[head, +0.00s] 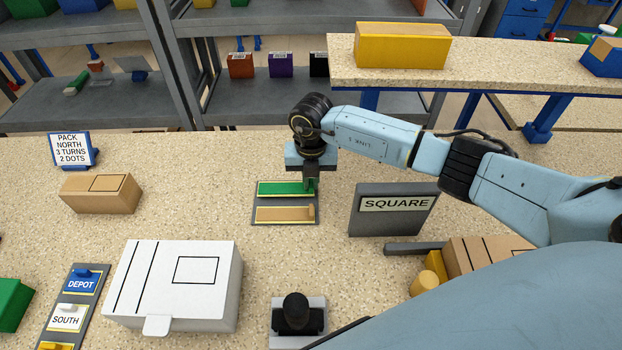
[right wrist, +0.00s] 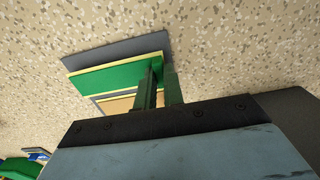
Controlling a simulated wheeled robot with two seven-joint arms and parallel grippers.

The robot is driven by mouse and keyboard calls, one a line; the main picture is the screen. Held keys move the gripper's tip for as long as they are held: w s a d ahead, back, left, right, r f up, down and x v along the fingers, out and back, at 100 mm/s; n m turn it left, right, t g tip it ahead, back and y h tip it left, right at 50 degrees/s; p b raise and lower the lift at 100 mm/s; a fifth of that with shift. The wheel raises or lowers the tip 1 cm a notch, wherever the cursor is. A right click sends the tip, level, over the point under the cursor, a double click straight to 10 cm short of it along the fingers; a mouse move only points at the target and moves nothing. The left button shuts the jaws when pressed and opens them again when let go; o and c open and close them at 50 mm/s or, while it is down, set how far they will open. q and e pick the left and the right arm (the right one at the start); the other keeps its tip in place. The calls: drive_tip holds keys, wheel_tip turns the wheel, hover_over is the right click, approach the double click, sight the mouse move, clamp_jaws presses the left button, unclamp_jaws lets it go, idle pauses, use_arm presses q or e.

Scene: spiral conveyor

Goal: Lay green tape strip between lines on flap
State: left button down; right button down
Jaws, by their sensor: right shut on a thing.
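The green tape strip (head: 285,188) lies on a grey holder (head: 286,223), above a tan strip (head: 284,214). My right gripper (head: 311,184) points down at the green strip's right end and is shut on its small raised tab. My left gripper is not in view.
A grey SQUARE sign (head: 393,210) stands close right of the holder. A black-knobbed tool (head: 296,313) stands on a grey base right of the white box. A brown box (head: 100,194) and a PACK NORTH sign (head: 73,150) are at the left. Table between holder and white box is clear.

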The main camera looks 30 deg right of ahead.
drive_tip(key=shift+r, duration=0.2)
drive_tip(key=shift+r+p, duration=1.75)
drive_tip(key=shift+r, duration=0.3)
drive_tip(key=shift+a, duration=0.1)
